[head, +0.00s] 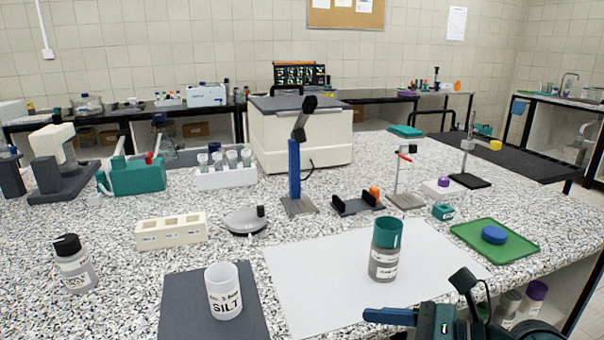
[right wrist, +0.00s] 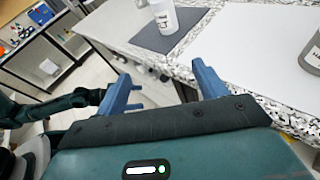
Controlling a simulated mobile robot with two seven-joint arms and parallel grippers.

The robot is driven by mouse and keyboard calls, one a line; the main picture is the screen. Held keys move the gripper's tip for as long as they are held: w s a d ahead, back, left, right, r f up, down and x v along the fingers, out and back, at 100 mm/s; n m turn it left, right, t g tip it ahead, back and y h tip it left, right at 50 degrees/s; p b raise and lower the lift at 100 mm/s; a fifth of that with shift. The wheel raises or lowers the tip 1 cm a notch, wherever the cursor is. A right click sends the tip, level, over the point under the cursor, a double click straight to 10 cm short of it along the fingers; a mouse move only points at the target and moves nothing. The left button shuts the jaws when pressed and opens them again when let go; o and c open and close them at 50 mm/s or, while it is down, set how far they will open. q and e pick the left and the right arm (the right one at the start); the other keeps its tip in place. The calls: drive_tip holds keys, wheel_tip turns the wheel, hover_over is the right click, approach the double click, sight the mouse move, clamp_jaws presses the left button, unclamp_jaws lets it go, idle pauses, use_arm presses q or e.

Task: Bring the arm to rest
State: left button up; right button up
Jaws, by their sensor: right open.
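My right gripper (head: 390,316) is at the lower right of the head view, by the near edge of the bench, with one blue finger showing. In the right wrist view my right gripper (right wrist: 165,88) has its two blue fingers wide apart, with nothing between them. It is in front of the bench edge, apart from the bench objects. My left gripper is not seen in the head view; a dark arm part at the left of the right wrist view cannot be told clearly.
A teal-topped jar (head: 384,262) stands on a white sheet (head: 310,290). A white SILT cup (head: 224,298) stands on a dark mat (head: 180,310). A green tray (head: 520,247) holds a blue disc (head: 494,234). A blue-posted stand (head: 294,175) rises mid-bench.

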wheel_tip(320, 180, up, 5)
drive_tip(key=a+m+t+y+p, duration=0.2)
drive_tip(key=m+t+y, duration=0.25)
drive_tip(key=m, duration=0.55)
drive_tip(key=w+d+f+m+t+h+p, duration=0.1)
drive_tip(key=d+f+m+t+h, duration=0.3)
drive_tip(key=m, duration=0.7)
drive_tip(key=w+d+f+m+t+h+p, duration=0.15)
drive_tip(key=f+m+t+h, duration=0.35)
drive_tip(key=m, duration=0.6)
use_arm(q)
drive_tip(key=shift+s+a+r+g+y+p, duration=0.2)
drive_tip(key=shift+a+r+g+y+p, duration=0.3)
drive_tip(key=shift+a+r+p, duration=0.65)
use_arm(e)
drive_tip(key=s+f+m+g+h, duration=0.2)
drive_tip(key=s+f+m+g, duration=0.2)
drive_tip(key=f, duration=0.4)
drive_tip(key=s+f+m+g+h, duration=0.3)
drive_tip(key=s+f+m+g, duration=0.2)
drive_tip(key=s+f+m, duration=0.2)
drive_tip(key=shift+f+m+h, duration=0.35)
drive_tip(key=shift+f+m, duration=0.5)
drive_tip(key=shift+m, duration=0.05)
